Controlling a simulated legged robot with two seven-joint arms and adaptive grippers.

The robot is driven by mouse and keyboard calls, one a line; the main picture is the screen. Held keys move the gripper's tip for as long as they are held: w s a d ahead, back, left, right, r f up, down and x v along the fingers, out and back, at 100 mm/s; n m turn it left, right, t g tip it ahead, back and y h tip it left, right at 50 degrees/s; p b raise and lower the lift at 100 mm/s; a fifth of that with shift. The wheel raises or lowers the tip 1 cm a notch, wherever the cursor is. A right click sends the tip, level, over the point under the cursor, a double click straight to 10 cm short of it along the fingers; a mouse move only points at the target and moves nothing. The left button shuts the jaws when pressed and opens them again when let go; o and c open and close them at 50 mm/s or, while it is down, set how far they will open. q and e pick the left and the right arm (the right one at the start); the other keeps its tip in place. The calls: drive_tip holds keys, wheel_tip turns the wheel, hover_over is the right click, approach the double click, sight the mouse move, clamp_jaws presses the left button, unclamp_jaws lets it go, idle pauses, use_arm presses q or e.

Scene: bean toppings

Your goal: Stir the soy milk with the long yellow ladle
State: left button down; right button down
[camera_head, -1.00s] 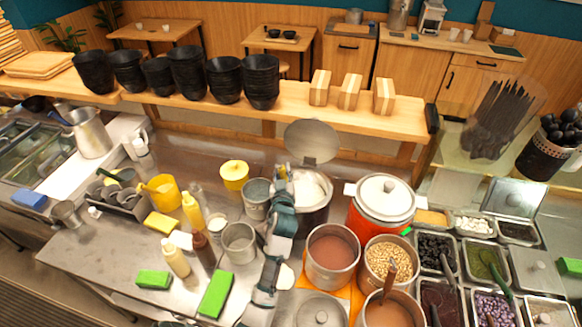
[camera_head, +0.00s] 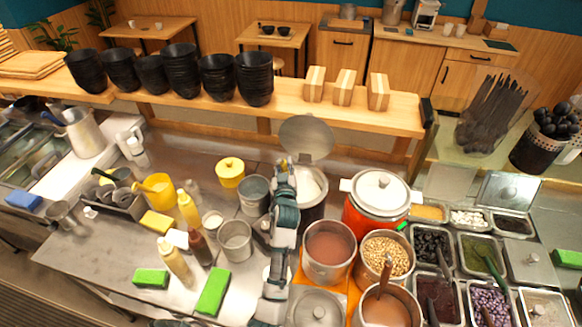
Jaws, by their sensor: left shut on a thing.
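The soy milk pot (camera_head: 316,212) stands at the middle of the counter with its round grey lid (camera_head: 306,138) raised behind it. White soy milk (camera_head: 308,184) shows inside, partly hidden by my arm. My left gripper (camera_head: 284,168) is over the left side of the pot's mouth, shut on the yellow ladle. Only a small yellow bit shows at the gripper; the rest of the ladle is hidden, so I cannot tell how deep its bowl is. My right gripper is out of view.
A red pot with a white lid (camera_head: 380,192) stands close on the right. Metal pots of brown liquid (camera_head: 328,250) and beans (camera_head: 387,255) are in front. A grey canister (camera_head: 254,194) and yellow-lidded jar (camera_head: 230,172) stand left. Topping trays fill the right.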

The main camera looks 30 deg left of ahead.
use_arm(q)
drive_tip(key=s+p, duration=0.2)
drive_tip(key=s, duration=0.2)
drive_tip(key=w, duration=0.1)
drive_tip(key=w+d, duration=0.1)
drive_tip(key=w+d+b, duration=0.1)
drive_tip(key=w, duration=0.1)
drive_tip(key=shift+r, duration=0.1)
drive_tip(key=shift+s+a+p, duration=0.15)
drive_tip(key=shift+s+a, duration=0.05)
drive_tip(key=shift+s, duration=0.3)
drive_tip(key=shift+s+a+p, duration=0.15)
drive_tip(key=shift+s+a, duration=0.05)
drive_tip(key=shift+s, duration=0.25)
drive_tip(key=shift+w+d, duration=0.1)
drive_tip(key=shift+d, duration=0.15)
